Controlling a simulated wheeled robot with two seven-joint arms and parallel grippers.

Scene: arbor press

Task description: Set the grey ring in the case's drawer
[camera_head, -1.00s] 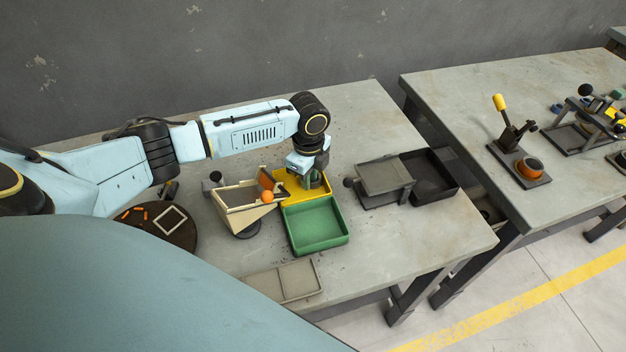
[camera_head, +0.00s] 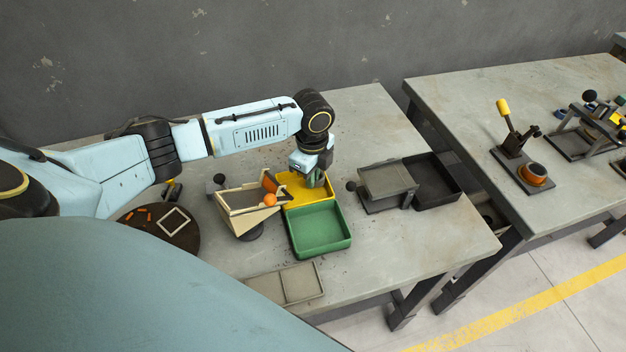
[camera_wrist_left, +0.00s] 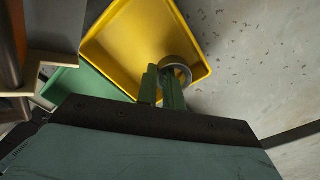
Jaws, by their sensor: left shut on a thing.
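The grey ring (camera_wrist_left: 177,72) is between the green fingers of my left gripper (camera_wrist_left: 168,88) in the left wrist view. The gripper is shut on it at the fingertips, at the right side of the yellow tray (camera_wrist_left: 122,42). In the head view my left gripper (camera_head: 315,182) points down at the right part of the yellow tray (camera_head: 292,184), and the ring is too small to make out. I cannot tell its exact height. The grey case (camera_head: 386,178) stands to the right, with a black open drawer (camera_head: 450,196) at its right side. My right gripper is not in view.
A green tray (camera_head: 320,232) adjoins the yellow one. A beige bin (camera_head: 236,214) with an orange ball (camera_head: 269,199) stands left of them. A round dark board (camera_head: 150,222) is further left, and a flat grey tray (camera_head: 284,286) lies in front. Bare table separates the trays and case.

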